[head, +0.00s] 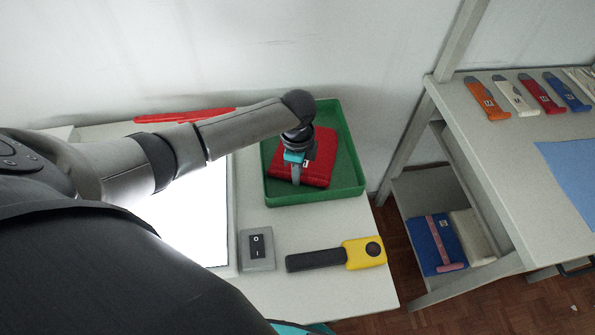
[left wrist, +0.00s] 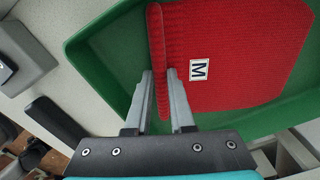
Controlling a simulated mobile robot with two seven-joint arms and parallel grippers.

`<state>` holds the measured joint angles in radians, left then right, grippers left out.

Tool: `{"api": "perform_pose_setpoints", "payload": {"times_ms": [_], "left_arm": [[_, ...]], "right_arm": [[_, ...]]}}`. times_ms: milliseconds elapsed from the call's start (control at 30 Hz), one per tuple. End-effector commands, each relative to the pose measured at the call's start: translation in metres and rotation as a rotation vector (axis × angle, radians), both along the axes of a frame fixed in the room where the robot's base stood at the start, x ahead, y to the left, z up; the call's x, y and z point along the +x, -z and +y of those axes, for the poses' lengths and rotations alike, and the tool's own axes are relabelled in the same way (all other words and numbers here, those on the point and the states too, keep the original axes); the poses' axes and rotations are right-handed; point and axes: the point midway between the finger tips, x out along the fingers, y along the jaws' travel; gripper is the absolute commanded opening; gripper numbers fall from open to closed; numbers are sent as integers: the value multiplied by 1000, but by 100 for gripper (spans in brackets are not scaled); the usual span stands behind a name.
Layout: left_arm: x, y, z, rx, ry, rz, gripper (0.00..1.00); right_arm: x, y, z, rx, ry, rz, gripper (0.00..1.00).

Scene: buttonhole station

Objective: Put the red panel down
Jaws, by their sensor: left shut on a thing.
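The red panel (head: 318,170) is a red knitted piece inside the green tray (head: 356,186), in the head view. My left gripper (head: 296,178) is over the tray, at the panel's left part. In the left wrist view the panel (left wrist: 235,50) bears a white label with an M and has a raised fold along its left edge. The left gripper (left wrist: 160,85) is shut on that fold there. The panel appears to lie over the tray (left wrist: 100,50) floor; I cannot tell whether it touches it. My right gripper is not in view.
A white light panel (head: 200,225), a grey switch box (head: 257,249) and a yellow-black handheld tool (head: 345,254) are on the table left of and in front of the tray. A red strip (head: 185,115) lies behind. A second table (head: 500,150) at right holds several coloured pieces.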

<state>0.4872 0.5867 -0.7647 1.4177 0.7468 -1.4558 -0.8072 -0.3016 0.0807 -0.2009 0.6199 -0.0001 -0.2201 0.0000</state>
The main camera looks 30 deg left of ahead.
Motion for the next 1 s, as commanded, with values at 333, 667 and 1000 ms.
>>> {"api": "perform_pose_setpoints", "payload": {"times_ms": [333,667,1000], "left_arm": [[0,2,0,0,0,0,34],[0,2,0,0,0,0,51],[1,-34,1,1,1,-3,51]], "right_arm": [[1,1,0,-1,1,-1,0],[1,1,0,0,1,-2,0],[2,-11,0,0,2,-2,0]]}}
